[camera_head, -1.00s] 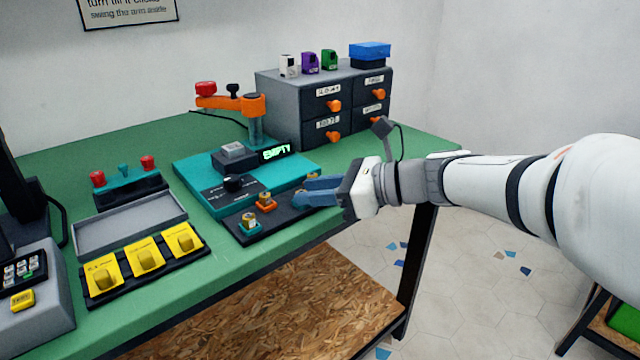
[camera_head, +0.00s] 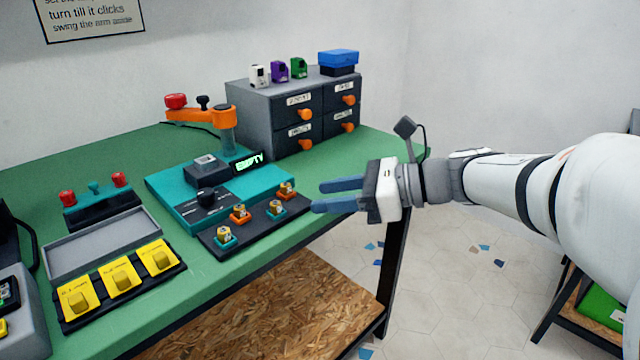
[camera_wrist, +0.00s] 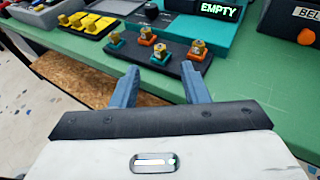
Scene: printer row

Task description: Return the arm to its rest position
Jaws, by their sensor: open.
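My gripper (camera_head: 318,196) is open and empty, its blue fingers spread apart. In the head view it hangs by the front edge of the green table, just right of a black strip (camera_head: 222,246) that holds several small brass-topped pieces on orange and teal bases. In the wrist view the fingers (camera_wrist: 163,85) point toward the same strip (camera_wrist: 132,52), with a gap between them and the pieces. My white arm reaches in from the right side of the head view.
A teal device (camera_head: 165,187) with an "EMPTY" display and an orange swing arm (camera_head: 200,117) stands behind the strip. A grey drawer cabinet (camera_head: 262,122) is at the back. Yellow blocks (camera_head: 122,278) and a grey tray (camera_head: 60,262) lie left. Open floor lies right of the table.

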